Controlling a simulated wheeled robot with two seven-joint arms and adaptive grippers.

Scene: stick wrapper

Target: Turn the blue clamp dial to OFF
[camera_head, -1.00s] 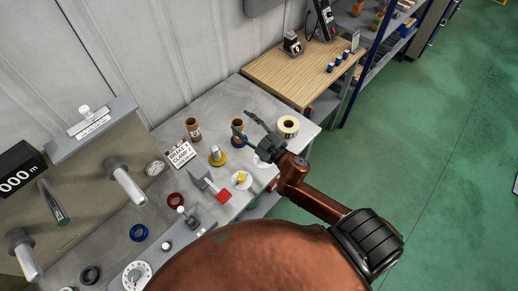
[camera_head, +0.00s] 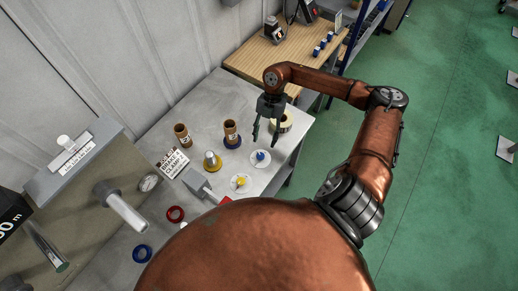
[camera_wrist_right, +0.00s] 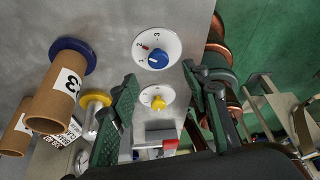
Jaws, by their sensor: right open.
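The blue clamp dial (camera_head: 261,156) is a blue knob on a white round plate near the right edge of the grey bench. In the right wrist view the blue knob (camera_wrist_right: 158,62) sits on its plate with the marks 1, 2 and 3 and a small red mark. My right gripper (camera_head: 265,141) points down, open and empty, above the bench just behind the dial. In the wrist view its fingers (camera_wrist_right: 160,78) stand apart on either side, and the dial shows in the gap, untouched. My left gripper is not in view.
A yellow dial (camera_head: 241,183) is close to the blue one. A tape roll (camera_head: 285,122), cardboard tubes (camera_head: 231,132), a yellow-based post (camera_head: 211,162) and a clamp sign (camera_head: 172,163) stand around. A red-tipped lever (camera_wrist_right: 168,145) is beyond the yellow dial.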

